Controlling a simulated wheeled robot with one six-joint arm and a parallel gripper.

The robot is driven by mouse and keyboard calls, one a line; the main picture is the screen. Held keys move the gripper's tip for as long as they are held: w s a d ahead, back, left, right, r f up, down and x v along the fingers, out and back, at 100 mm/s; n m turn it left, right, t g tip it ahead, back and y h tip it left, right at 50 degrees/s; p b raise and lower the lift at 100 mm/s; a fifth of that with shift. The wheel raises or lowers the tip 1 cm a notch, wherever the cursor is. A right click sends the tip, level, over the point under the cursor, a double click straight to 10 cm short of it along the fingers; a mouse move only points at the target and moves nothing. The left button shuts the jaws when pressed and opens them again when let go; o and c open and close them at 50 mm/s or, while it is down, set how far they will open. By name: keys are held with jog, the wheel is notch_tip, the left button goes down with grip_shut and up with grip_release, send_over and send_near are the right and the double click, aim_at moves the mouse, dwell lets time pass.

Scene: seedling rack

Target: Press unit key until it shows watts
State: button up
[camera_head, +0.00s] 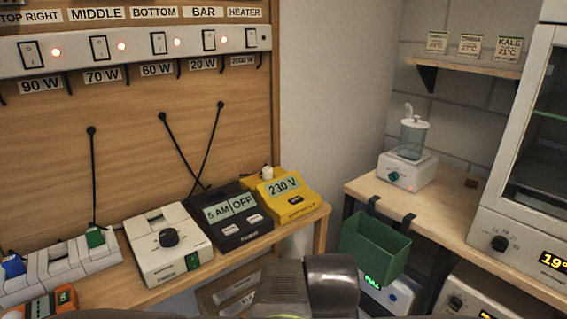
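A yellow power meter (282,195) sits at the right end of the wooden bench on the left, and its display reads 230 V. A small dark key (296,199) is on its front face below the display; its label is too small to read. A white round plug or knob stands on top at the back of the meter. Dark grey links of my own arm show at the bottom middle of the view, in front of the bench. The fingers of my gripper are not visible.
A black timer (230,215) reading 5 AM OFF stands left of the meter, then a white box with a dial (168,242). A power strip (130,46) with lit switches hangs above. A green bin (374,245) hangs off the right-hand bench (440,222).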

grip_shut()
dwell(1.4)
